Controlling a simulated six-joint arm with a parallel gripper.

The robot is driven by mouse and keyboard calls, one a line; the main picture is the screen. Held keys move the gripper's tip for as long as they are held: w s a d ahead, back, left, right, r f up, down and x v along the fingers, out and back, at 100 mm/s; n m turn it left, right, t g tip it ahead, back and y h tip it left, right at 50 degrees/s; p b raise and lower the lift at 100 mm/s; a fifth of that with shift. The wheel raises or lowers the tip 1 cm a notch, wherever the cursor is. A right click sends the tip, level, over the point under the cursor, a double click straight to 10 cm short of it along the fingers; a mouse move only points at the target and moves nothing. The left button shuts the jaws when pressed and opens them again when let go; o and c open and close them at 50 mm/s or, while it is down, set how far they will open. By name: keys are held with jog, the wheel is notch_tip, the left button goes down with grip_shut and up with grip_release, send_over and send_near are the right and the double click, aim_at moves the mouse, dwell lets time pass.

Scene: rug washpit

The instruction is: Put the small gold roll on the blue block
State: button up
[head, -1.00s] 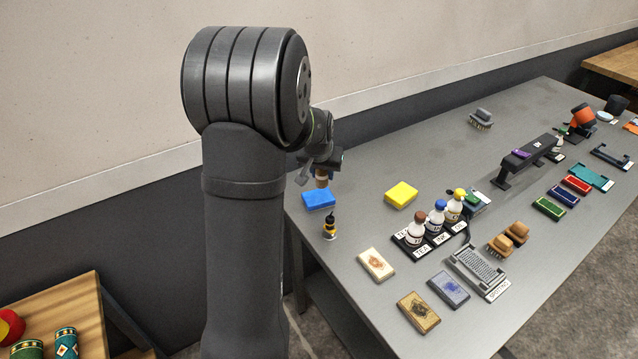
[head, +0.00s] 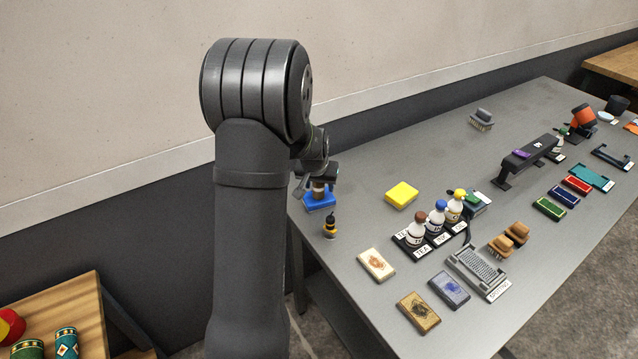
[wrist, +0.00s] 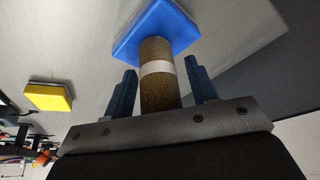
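The small gold roll (wrist: 160,85), brown-gold with a white band, stands with its far end against the top of the blue block (wrist: 160,28) in the wrist view. In the head view the roll (head: 319,191) is upright on the blue block (head: 320,203) near the table's left end. My gripper (wrist: 162,86) is around the roll, with one finger on each side. Gaps show between both fingers and the roll, so it is open. In the head view my gripper (head: 318,178) is just above the block, its fingers partly hidden.
A rack of bottles (head: 414,246) and several patterned blocks are farther right. The table (head: 385,150) is clear behind the yellow block.

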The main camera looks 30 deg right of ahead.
jog(key=v, duration=1.2)
jog(key=shift+r, duration=0.15)
jog(key=x, duration=1.2)
notch_tip(320, 180, up, 2)
jog(key=shift+r, duration=0.55)
